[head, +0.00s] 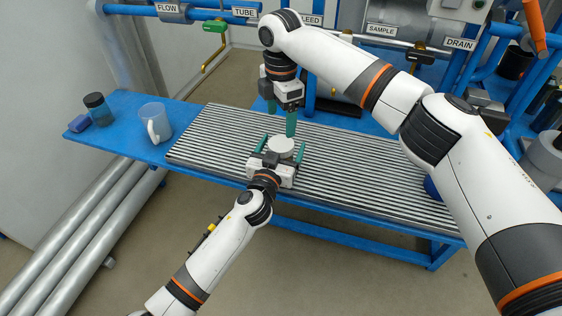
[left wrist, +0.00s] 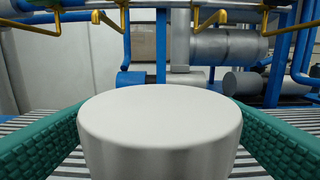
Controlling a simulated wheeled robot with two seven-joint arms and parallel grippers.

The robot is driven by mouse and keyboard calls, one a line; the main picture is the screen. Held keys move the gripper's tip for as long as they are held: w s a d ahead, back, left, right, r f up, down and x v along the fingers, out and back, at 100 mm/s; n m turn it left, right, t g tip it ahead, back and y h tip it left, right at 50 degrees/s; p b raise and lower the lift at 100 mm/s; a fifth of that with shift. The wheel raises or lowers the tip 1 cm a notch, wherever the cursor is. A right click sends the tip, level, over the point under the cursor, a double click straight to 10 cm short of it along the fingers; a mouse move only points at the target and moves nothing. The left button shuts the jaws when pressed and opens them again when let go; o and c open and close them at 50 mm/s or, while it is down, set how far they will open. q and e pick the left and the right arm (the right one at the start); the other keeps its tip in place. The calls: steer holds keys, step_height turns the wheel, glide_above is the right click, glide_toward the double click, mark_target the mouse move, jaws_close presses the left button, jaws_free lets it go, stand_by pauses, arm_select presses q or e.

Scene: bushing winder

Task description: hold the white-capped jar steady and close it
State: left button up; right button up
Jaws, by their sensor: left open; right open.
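The white-capped jar (head: 282,147) stands upright on the ribbed grey mat. Its round white top (left wrist: 160,118) fills the middle of the left wrist view, and its lower body is out of view there. My left gripper (head: 281,149) is open, with one green finger on each side of the jar. Whether the fingers touch the jar is unclear. My right gripper (head: 281,114) is open and points down from above and behind the jar. Its green fingers are apart and hold nothing visible. I cannot tell whether the cap sits fully down.
The ribbed mat (head: 345,172) covers most of the blue bench (head: 184,111). Labelled pipes and valves run behind. The mat right of the jar is largely clear.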

mark_target(281, 143)
arm_select(q)
steer(key=c, duration=1.3)
jaws_close()
arm_select(e)
steer(key=shift+c, duration=1)
steer(key=m, duration=0.4)
steer(key=shift+m, duration=0.3)
steer(key=shift+f, duration=4)
